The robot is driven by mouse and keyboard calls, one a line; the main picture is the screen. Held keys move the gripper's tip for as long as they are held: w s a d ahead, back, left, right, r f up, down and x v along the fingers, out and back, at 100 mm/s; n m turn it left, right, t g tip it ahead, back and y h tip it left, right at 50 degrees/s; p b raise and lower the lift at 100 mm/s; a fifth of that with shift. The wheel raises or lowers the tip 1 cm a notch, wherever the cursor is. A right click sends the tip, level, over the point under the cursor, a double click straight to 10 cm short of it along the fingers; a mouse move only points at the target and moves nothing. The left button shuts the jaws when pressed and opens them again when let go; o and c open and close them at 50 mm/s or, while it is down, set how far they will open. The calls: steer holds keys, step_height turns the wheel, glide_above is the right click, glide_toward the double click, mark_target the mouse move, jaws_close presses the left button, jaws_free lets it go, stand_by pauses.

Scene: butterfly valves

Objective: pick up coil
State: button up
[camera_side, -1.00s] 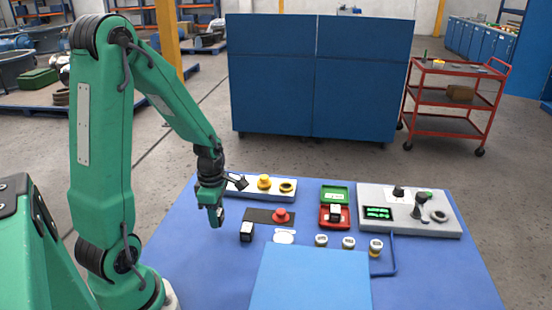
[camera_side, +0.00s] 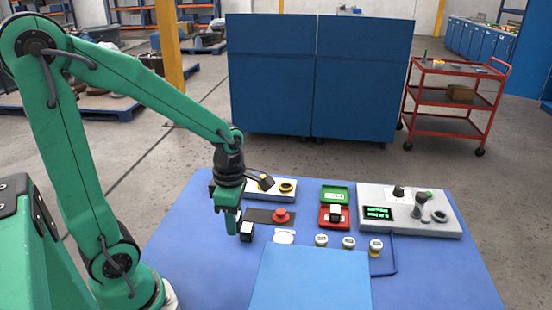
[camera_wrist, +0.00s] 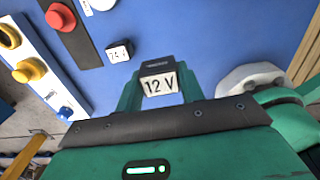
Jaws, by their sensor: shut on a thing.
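My gripper (camera_wrist: 160,88) is shut on a small black block with a white face marked "12 V" (camera_wrist: 160,86), between its green fingers in the wrist view. In the side view my gripper (camera_side: 232,222) points down over the left part of the blue table, and the held block cannot be made out there. A second black-and-white block (camera_side: 246,231) stands on the table just right of the fingers. It also shows in the wrist view, with a mark that looks like "24 V" (camera_wrist: 119,52). I cannot tell whether the held block touches the table.
A red button (camera_side: 281,215) on a dark strip and a white disc (camera_side: 284,237) lie close right. Behind is a white strip with yellow buttons (camera_side: 287,187). A red-green case (camera_side: 334,216), several small round pieces, a grey panel (camera_side: 425,222) and a blue box (camera_side: 312,280) stand farther right.

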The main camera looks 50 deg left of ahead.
steer(key=shift+d+r, duration=0.1)
steer(key=shift+d, duration=0.05)
stand_by(0.6)
steer(key=shift+w+a+r, duration=0.1)
steer(key=shift+w+a, duration=0.2)
steer(key=shift+w, duration=0.15)
steer(key=w+a+n, duration=0.2)
steer(key=w+a, duration=0.3)
steer(key=a, duration=0.3)
steer(key=w+a+n, duration=0.2)
steer(key=w+a, duration=0.3)
steer(key=a, duration=0.3)
steer(key=w+a+n, duration=0.2)
steer(key=w+a, duration=0.3)
steer(key=a, duration=0.3)
steer(key=shift+w+f, duration=0.2)
steer(key=shift+f, duration=0.15)
steer(key=shift+f, duration=0.15)
steer(key=shift+f, duration=1.65)
